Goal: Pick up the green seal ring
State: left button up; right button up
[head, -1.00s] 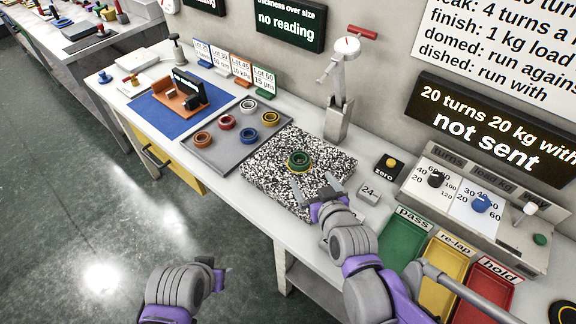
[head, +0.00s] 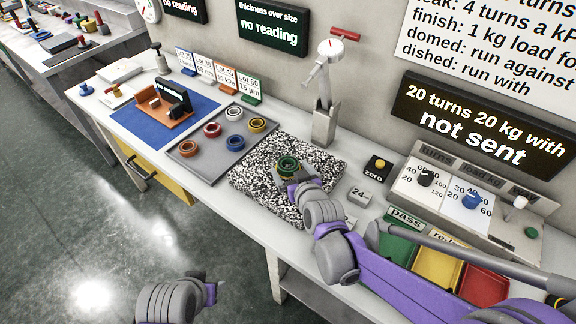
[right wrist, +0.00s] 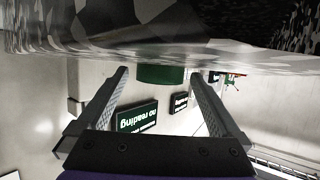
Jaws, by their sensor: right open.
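The green seal ring (head: 287,162) sits on the black-and-white speckled plate (head: 256,182), near its middle. In the right wrist view, which is upside down, the ring (right wrist: 160,74) shows as a green band between the fingertips, towards the far end of the jaws. My right gripper (head: 292,177) is open and low over the plate, right at the ring. Its fingers partly hide behind the wrist in the head view. I cannot tell whether they touch the ring. My left gripper (head: 210,291) is at the bottom, over the floor, far from the ring; its jaws are unclear.
A grey tray (head: 190,150) with several coloured rings lies left of the plate. A grey stand with a gauge (head: 324,125) rises behind the plate. A zero button box (head: 377,168), the control panel (head: 440,195) and coloured bins (head: 437,264) are to the right.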

jog(key=shift+c, duration=0.3)
jog(key=shift+r, duration=0.1)
jog(key=c, duration=1.4)
